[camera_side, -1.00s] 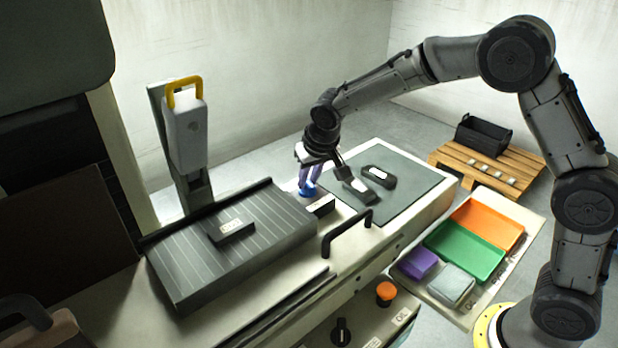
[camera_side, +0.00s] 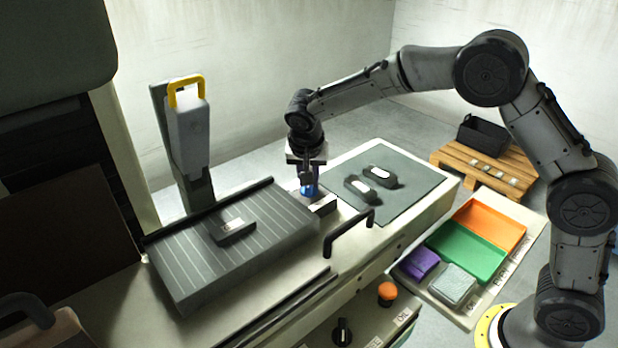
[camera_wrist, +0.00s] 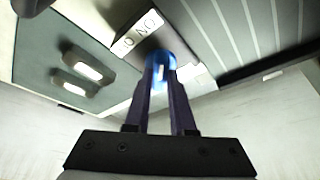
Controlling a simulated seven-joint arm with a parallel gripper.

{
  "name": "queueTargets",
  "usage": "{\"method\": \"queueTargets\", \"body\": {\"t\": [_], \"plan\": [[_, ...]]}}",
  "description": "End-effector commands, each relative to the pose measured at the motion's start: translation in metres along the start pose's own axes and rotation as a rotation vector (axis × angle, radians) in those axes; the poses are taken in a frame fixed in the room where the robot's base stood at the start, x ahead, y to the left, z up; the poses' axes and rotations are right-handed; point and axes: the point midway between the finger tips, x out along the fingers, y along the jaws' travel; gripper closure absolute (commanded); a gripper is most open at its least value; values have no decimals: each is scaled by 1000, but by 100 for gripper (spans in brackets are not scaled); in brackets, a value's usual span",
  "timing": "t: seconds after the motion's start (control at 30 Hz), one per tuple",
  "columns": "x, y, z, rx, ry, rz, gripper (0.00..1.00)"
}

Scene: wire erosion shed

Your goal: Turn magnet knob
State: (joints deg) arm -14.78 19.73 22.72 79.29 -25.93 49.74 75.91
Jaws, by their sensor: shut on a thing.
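The magnet knob is a blue round knob (camera_side: 308,191) at the right end of the dark ribbed magnetic chuck (camera_side: 190,282). My gripper (camera_side: 308,181) points down over the knob and is shut on it. In the wrist view, the two fingers of my gripper (camera_wrist: 160,82) stand close together with the blue knob (camera_wrist: 158,58) between and behind their tips. The fingers hide part of the knob, and its turn angle cannot be read. A white-fronted block with lettering (camera_wrist: 138,35) sits right beside the knob.
A small dark block (camera_side: 232,231) lies on the chuck. Two dark parts with white inserts (camera_side: 381,176) lie on the grey-green mat (camera_side: 415,166). A black handle (camera_side: 347,231) rises at the front edge. A grey head with a yellow handle (camera_side: 186,130) stands behind.

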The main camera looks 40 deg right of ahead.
Motion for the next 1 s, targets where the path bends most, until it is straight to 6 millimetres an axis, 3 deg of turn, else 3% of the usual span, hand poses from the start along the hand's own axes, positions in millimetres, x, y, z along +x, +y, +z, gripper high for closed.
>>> {"method": "queueTargets", "body": {"t": [0.33, 0.37, 0.53, 0.83, 1.0], "plan": [[-1, 0, 0, 6, -1, 0, 100], [-1, 0, 0, 6, -1, 0, 76], [0, 0, 0, 5, -1, 0, 48], [-1, 0, 0, 4, 0, 0, 48], [-18, -1, -1, 4, 2, -3, 48]]}}
